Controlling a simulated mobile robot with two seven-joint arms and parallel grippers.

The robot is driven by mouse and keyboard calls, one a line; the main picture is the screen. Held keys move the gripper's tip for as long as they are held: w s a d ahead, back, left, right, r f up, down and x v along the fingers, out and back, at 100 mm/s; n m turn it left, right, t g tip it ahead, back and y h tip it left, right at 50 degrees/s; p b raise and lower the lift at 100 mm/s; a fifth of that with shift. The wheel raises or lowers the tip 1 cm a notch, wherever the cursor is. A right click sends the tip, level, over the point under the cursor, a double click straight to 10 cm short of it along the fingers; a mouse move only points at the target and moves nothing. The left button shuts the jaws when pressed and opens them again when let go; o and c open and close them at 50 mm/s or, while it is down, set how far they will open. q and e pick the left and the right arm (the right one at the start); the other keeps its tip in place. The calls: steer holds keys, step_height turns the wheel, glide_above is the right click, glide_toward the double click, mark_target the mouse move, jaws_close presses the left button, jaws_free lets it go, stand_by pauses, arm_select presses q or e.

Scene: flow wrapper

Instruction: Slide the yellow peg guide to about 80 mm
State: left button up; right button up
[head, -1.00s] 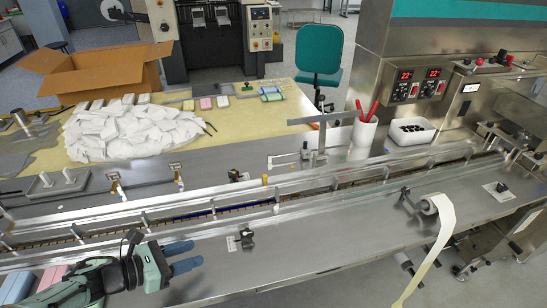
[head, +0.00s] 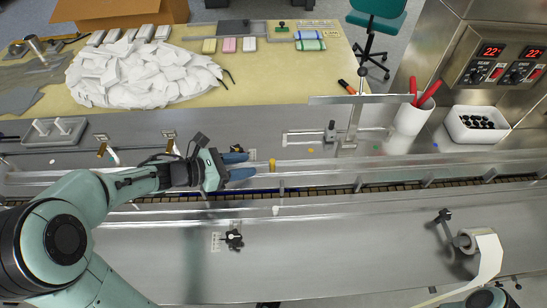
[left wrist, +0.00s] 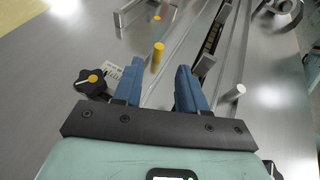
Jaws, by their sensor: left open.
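The yellow peg (head: 272,165) stands upright at the back rail of the infeed channel. It also shows in the left wrist view (left wrist: 158,57), just ahead of the gap between my fingers. My left gripper (head: 241,166) is open and empty, its blue fingertips pointing right, a little to the left of the peg and apart from it. In the left wrist view a black knob with a yellow centre (left wrist: 92,82) and part of a printed scale (left wrist: 115,71) sit beside the left finger. The scale reading is too small to tell. My right gripper is out of view.
A white peg (head: 276,210) stands at the front rail, with another black knob (head: 233,240) nearby. A metal bracket (head: 350,125) rises right of the yellow peg. A white cup with red pens (head: 412,118) and a film roll (head: 478,252) are farther right.

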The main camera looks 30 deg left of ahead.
mark_target(271, 161)
arm_select(q)
steer(key=x, duration=0.9)
steer(key=shift+w+d+f, duration=0.1)
steer(key=shift+w, duration=0.15)
